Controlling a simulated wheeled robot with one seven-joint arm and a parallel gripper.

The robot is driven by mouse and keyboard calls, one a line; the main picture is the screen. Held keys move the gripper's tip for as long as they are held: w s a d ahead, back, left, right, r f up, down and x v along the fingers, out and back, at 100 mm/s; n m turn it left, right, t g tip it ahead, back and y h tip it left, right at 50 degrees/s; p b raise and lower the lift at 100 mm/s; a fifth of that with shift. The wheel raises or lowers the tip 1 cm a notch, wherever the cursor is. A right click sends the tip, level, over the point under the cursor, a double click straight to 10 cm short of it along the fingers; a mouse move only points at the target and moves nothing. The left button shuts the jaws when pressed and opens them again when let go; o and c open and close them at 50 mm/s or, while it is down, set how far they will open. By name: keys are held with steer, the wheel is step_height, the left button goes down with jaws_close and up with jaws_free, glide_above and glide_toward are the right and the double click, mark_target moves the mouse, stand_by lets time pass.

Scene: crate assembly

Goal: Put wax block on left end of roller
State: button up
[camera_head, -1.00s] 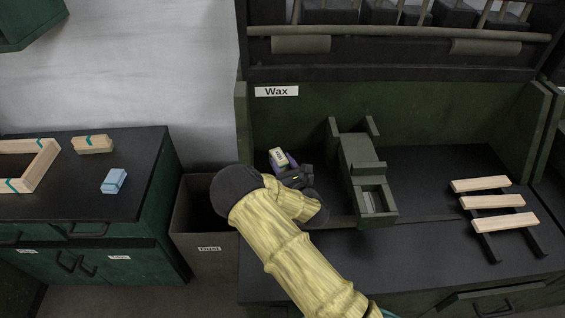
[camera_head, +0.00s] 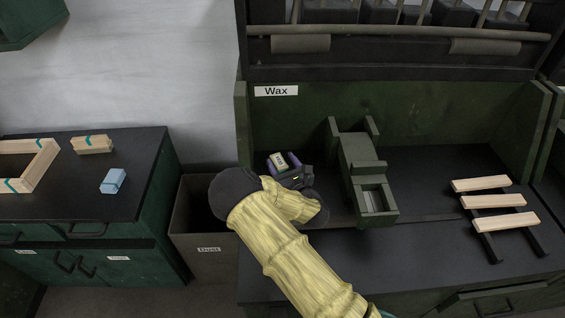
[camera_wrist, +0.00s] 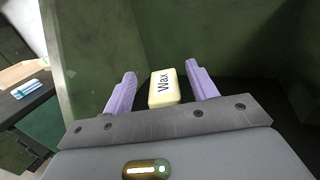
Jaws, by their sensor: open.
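The pale yellow wax block (camera_head: 278,161), marked "Wax", is at the left of the wax bench, and its label also shows in the wrist view (camera_wrist: 163,90). My gripper (camera_head: 284,162) is open around it; in the wrist view the purple fingers (camera_wrist: 160,88) stand either side with gaps. What bears the block underneath is hidden. A long horizontal bar (camera_head: 400,34) with two thicker grey-brown sleeves runs across the upper back; its left sleeve (camera_head: 300,44) is above the "Wax" sign. I cannot tell if this is the roller.
A green device (camera_head: 362,170) stands on the bench right of my gripper. Several pale wood slats (camera_head: 493,201) lie on a black rack at the right. A dust bin (camera_head: 190,225) stands left of the bench. A side cabinet holds a blue block (camera_head: 113,181) and wood pieces.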

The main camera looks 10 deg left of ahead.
steer(key=shift+p, duration=0.6)
steer(key=v, duration=0.7)
steer(key=shift+s+d+r+b, duration=0.1)
steer(key=shift+s+r+b, duration=0.15)
steer(key=shift+b, duration=0.1)
stand_by(0.6)
